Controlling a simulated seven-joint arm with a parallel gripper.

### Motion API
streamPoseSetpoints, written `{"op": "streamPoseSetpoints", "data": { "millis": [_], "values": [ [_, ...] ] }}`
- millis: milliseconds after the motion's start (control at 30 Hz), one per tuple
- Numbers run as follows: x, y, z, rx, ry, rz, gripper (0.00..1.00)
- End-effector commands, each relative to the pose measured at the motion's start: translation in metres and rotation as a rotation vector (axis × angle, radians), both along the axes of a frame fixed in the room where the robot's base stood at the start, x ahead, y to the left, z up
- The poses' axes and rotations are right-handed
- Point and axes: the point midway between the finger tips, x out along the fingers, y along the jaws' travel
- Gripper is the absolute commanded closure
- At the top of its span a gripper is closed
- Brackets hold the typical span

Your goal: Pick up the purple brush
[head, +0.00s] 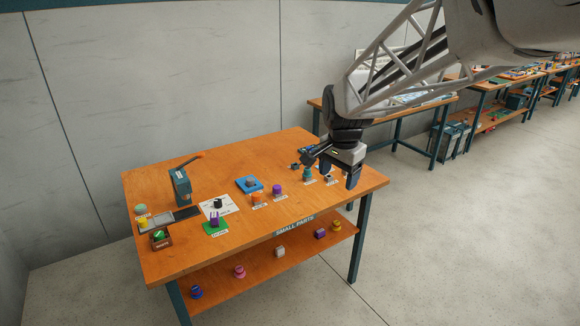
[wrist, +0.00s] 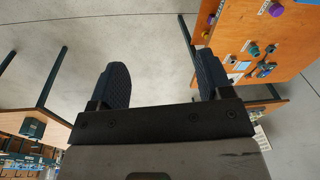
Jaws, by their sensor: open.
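A purple upright piece (head: 214,219), which looks like the brush, stands on a small green pad near the front left of the table; it is too small to be sure. Another purple piece (head: 277,189), short and round, stands further right. A purple round piece also shows at the top right of the wrist view (wrist: 276,10). My gripper (head: 330,170) is open and empty above the right end of the table, well right of both purple pieces. In the wrist view both dark fingers (wrist: 163,80) are spread with only floor between them.
Small teal and dark parts sit below my gripper. Several coloured pieces stand on the lower shelf (head: 262,270).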

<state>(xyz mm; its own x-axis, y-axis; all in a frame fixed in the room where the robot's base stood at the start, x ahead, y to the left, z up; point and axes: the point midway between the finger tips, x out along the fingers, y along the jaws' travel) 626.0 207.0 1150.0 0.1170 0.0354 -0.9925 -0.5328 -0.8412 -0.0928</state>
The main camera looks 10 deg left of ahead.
Motion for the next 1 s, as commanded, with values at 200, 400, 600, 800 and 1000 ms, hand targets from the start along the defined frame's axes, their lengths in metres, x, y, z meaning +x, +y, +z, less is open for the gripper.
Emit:
{"op": "streamPoseSetpoints", "data": {
  "millis": [200, 400, 600, 800, 1000],
  "values": [
    [0.041, 0.055, -0.023, 0.008, 0.024, -0.081, 0.28],
    [0.071, 0.108, -0.046, 0.014, 0.043, -0.160, 0.28],
    [0.097, 0.163, -0.075, 0.016, 0.062, -0.240, 0.28],
    [0.117, 0.220, -0.108, 0.016, 0.078, -0.320, 0.28],
    [0.131, 0.279, -0.146, 0.015, 0.094, -0.399, 0.28]
  ]
}}
